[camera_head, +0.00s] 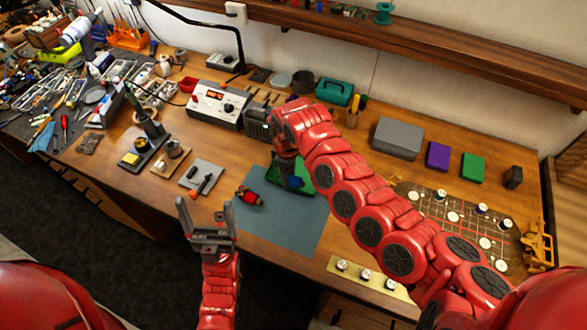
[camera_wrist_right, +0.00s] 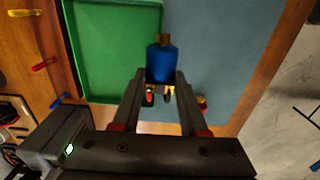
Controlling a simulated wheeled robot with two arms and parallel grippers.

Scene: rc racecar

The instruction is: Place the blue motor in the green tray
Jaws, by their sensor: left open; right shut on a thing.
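The blue motor (camera_wrist_right: 161,62) is between the fingers of my right gripper (camera_wrist_right: 160,82), which is shut on it. In the wrist view the motor overlaps the right edge of the green tray (camera_wrist_right: 115,45), with the blue mat on its other side. Its height above the tray cannot be told. In the head view the motor (camera_head: 295,182) shows as a small blue patch below my right gripper (camera_head: 286,168), and the arm hides much of the green tray (camera_head: 307,184). My left gripper (camera_head: 208,222) is open and empty near the table's front edge.
A red cylindrical part (camera_head: 247,196) lies on the blue mat (camera_head: 285,225), left of the tray. A grey plate with a dark tool (camera_head: 202,178) lies further left. A power supply (camera_head: 218,104) stands behind. The front of the mat is clear.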

